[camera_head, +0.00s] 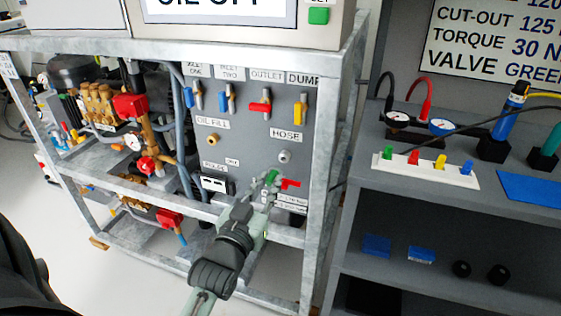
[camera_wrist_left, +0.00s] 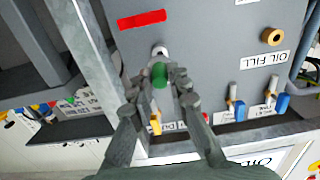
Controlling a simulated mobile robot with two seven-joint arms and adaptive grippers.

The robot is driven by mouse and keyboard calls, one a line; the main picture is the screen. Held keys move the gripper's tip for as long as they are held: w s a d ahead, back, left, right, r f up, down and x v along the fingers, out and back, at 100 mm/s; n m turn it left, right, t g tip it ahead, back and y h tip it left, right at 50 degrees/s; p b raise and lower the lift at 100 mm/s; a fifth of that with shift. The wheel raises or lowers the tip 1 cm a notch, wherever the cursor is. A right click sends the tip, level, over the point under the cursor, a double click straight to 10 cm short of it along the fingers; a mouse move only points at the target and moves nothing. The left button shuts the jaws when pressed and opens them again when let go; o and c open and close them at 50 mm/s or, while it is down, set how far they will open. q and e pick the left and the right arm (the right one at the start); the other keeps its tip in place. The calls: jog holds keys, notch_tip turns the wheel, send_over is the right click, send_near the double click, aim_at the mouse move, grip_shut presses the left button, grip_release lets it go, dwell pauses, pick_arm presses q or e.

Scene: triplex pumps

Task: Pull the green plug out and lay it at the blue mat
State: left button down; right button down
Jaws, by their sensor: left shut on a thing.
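A green plug (camera_head: 272,176) is between the fingers of my left gripper (camera_head: 264,186), low on the grey pump panel. In the left wrist view the green plug (camera_wrist_left: 160,75) is between the shut fingertips (camera_wrist_left: 160,84), with a pale round fitting (camera_wrist_left: 160,51) just beyond it. I cannot tell whether plug and fitting touch. The blue mat (camera_head: 532,188) lies on the grey bench at the right, with its visible part bare. My right gripper is not in view.
A red bar (camera_head: 290,184) is beside the gripper, and the HOSE fitting (camera_head: 284,156) is above. The metal frame's rail (camera_head: 180,201) and post (camera_head: 323,170) are close. A white rack (camera_head: 425,172) with several coloured plugs stands left of the mat. Gauges and a cable are behind.

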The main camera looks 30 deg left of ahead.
pick_arm(q)
jog(key=shift+v, duration=1.05)
jog(key=shift+s, duration=0.1)
